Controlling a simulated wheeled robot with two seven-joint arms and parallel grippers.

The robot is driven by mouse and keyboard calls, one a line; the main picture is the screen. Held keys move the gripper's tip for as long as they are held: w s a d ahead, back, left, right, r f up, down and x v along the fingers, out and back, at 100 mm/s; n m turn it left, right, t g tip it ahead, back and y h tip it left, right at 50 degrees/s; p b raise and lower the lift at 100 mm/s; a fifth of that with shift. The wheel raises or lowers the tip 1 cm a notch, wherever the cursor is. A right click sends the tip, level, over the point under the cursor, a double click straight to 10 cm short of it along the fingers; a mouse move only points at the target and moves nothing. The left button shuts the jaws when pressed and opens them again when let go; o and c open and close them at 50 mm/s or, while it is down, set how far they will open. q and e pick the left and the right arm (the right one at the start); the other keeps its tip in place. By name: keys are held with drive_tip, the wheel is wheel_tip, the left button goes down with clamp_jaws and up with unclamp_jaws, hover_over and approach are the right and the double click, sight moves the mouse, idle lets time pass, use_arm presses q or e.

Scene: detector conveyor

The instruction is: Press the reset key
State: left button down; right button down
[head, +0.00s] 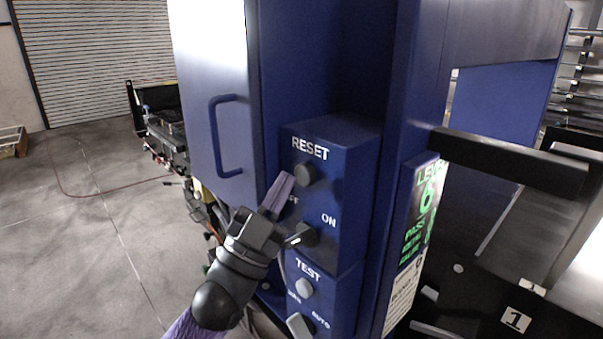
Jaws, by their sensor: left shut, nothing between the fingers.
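The reset key (305,175) is a round dark button under the white word RESET, on the upper part of a blue control box (352,200). My left gripper (284,180) comes up from the lower left, its purple-grey fingers shut and empty. Its fingertips are just left of the reset key in the picture; I cannot tell whether they touch it. The gripper hides part of the OFF label beside the ON/OFF knob (305,236). My right gripper is not in view.
Below are a light TEST button (304,288) and an AUTO selector knob (300,325). A cabinet door with a blue handle (226,136) stands to the left. A display panel (423,205) with green text and the conveyor frame (510,162) are to the right. Open floor lies at far left.

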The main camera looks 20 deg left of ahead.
use_arm(q)
drive_tip(key=shift+s, duration=0.2)
drive_tip(key=s, duration=0.1)
drive_tip(key=s+a, duration=0.1)
drive_tip(key=s, duration=0.1)
drive_tip(key=s+a, duration=0.1)
drive_tip(key=shift+s+p, duration=0.3)
idle(0.7)
